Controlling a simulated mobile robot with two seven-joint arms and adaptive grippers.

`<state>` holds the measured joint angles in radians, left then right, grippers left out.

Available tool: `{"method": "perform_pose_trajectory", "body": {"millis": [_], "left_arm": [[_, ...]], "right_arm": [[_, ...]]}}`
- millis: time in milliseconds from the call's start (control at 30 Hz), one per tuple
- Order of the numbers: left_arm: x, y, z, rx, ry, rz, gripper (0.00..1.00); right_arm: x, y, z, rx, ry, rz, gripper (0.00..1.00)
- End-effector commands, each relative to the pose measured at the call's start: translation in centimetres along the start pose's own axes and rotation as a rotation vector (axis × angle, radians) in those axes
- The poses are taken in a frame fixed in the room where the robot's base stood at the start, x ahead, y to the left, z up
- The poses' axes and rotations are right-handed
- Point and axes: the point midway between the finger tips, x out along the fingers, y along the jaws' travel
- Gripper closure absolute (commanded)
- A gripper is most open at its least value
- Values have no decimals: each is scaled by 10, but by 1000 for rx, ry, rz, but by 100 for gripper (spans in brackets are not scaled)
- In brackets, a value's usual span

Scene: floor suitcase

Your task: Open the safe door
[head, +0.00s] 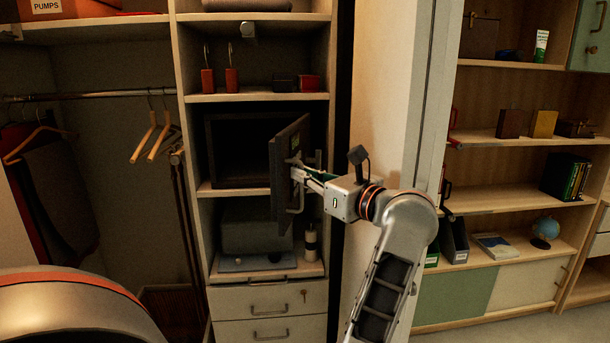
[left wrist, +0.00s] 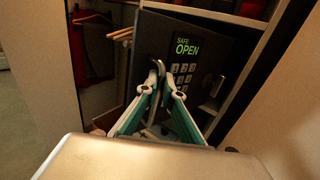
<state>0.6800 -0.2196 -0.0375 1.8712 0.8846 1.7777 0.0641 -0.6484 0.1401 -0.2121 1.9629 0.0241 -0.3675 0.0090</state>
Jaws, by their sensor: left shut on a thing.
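The safe (head: 232,152) sits in the middle shelf unit, with a dark inside. Its dark door (head: 288,165) is swung out to the right of the opening and stands well ajar. In the left wrist view the door (left wrist: 150,40) shows a keypad (left wrist: 185,75) and a green display reading "SAFE OPEN" (left wrist: 187,45). My left gripper (head: 308,178) is at the outer face of the door. In the left wrist view its fingers (left wrist: 165,82) are shut on the curved door handle (left wrist: 158,66), partly hidden by them. My right gripper is not in view.
Red weights (head: 219,79) and small boxes stand on the shelf above. A grey box (head: 250,228) and a bottle (head: 311,240) stand below, over drawers (head: 268,300). A pale wall (head: 392,90) is close to the right of the door.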

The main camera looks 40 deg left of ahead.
Motion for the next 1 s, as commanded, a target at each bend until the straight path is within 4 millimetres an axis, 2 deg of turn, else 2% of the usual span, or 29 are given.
{"method": "perform_pose_trajectory", "body": {"millis": [467,500,567,867,1000], "left_arm": [[2,-3,-5,6,8,4,100],[2,-3,-5,7,8,4,88],[2,-3,-5,6,7,5,76],[1,-2,-3,3,5,5,76],[1,-2,6,0,6,5,76]], "right_arm": [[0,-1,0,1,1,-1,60],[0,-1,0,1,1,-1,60],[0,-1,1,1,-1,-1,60],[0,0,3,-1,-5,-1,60],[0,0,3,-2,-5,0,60]]}}
